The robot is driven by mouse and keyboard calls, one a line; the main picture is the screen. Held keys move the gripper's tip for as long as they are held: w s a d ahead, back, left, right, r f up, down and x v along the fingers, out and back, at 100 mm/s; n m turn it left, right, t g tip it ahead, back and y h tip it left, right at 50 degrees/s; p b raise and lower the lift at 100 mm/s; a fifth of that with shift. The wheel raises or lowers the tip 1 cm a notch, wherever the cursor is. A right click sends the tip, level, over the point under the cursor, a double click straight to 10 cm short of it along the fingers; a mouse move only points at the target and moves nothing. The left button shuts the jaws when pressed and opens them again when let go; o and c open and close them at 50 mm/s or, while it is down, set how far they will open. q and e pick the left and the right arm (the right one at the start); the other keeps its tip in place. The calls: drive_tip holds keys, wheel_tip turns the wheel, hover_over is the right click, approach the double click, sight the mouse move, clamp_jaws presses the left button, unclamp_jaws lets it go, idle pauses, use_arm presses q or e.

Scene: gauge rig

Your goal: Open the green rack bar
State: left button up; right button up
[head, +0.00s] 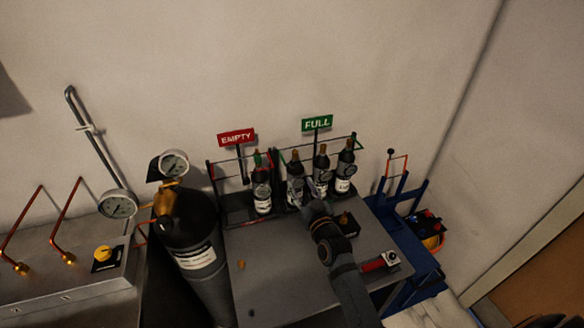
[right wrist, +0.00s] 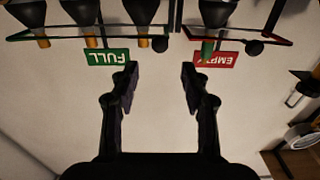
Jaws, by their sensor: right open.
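The green rack bar (head: 338,139) runs along the upper part of the rack under the green FULL sign (head: 317,123). Several dark bottles (head: 343,172) stand in that rack. My right gripper (head: 317,207) is in front of the bottles, over the grey bench top, and partly covers the lower rack. In the right wrist view, which is upside down, my right gripper (right wrist: 158,72) is open with nothing between its fingers. The FULL sign (right wrist: 107,57) shows beyond the left finger. My left gripper is not in view.
The red EMPTY sign (head: 236,137) stands over the left rack section, with a bottle (head: 261,190). A large dark cylinder (head: 190,230) with a gauge (head: 173,163) stands left. A red-handled device (head: 381,262) lies on the bench (head: 275,275). A blue cart (head: 408,250) is at right.

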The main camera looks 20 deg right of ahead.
sight(293, 172)
drive_tip(key=w, duration=0.5)
drive_tip(key=shift+a+f, duration=0.1)
drive_tip(key=w, duration=0.3)
drive_tip(key=shift+w+f+p, duration=0.1)
drive_tip(key=shift+w+p, duration=0.15)
drive_tip(key=shift+p, duration=0.05)
drive_tip(key=shift+w, duration=0.2)
drive_tip(key=shift+c, duration=1.2)
drive_tip(key=c, duration=0.5)
drive_tip(key=shift+c, duration=1.1)
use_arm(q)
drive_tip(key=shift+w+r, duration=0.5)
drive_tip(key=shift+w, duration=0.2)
use_arm(e)
clamp_jaws()
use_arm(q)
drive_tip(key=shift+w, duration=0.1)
